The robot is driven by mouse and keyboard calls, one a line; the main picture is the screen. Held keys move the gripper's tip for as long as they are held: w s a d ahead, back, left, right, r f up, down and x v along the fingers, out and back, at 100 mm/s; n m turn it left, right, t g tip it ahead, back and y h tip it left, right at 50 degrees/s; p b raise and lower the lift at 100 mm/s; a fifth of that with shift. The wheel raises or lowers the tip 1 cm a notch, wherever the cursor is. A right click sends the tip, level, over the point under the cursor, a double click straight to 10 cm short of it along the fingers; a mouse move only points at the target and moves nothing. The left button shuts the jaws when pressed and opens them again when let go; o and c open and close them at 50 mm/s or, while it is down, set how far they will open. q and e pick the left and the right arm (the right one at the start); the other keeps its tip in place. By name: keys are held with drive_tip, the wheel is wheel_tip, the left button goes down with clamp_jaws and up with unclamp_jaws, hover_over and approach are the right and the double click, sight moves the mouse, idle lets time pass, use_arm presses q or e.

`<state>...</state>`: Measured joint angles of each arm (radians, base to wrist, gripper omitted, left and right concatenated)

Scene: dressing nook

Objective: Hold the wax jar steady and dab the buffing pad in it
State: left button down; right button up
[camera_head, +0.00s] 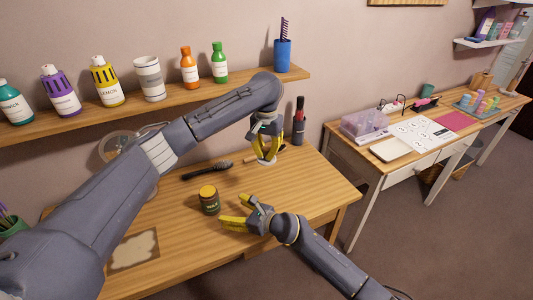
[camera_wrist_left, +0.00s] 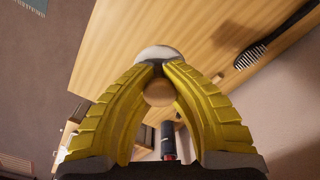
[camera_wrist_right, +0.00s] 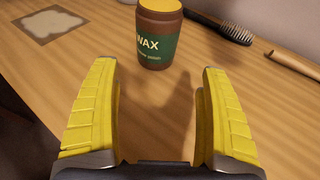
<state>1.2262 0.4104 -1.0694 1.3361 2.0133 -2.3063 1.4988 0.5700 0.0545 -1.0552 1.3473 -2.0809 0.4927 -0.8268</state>
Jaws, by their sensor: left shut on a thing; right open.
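The brown wax jar (camera_head: 209,202) with a green label and yellow top stands upright on the wooden table. I cannot tell whether its top is a lid or bare wax. It also shows in the right wrist view (camera_wrist_right: 158,42), just beyond the fingertips. My right gripper (camera_head: 229,212) is open and empty, right of the jar and not touching it. My left gripper (camera_head: 266,153) is shut on the buffing pad, at the table's back right. The pad's pale disc (camera_wrist_left: 158,53) and round wooden knob (camera_wrist_left: 158,93) show between the left fingers.
A dark brush (camera_head: 208,171) and a wooden stick (camera_head: 250,160) lie behind the jar. A patterned square (camera_head: 134,251) lies at the front left. A dark bottle with a red part (camera_head: 298,125) stands at the back right. A shelf (camera_head: 120,112) with several bottles runs above.

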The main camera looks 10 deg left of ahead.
sight(217, 206)
drive_tip(key=shift+s+a, duration=0.15)
drive_tip(key=shift+a, duration=0.15)
drive_tip(key=shift+a+f, duration=0.2)
drive_tip(key=shift+a, duration=0.4)
drive_tip(key=shift+x, duration=4.25)
drive_tip(key=c, duration=0.8)
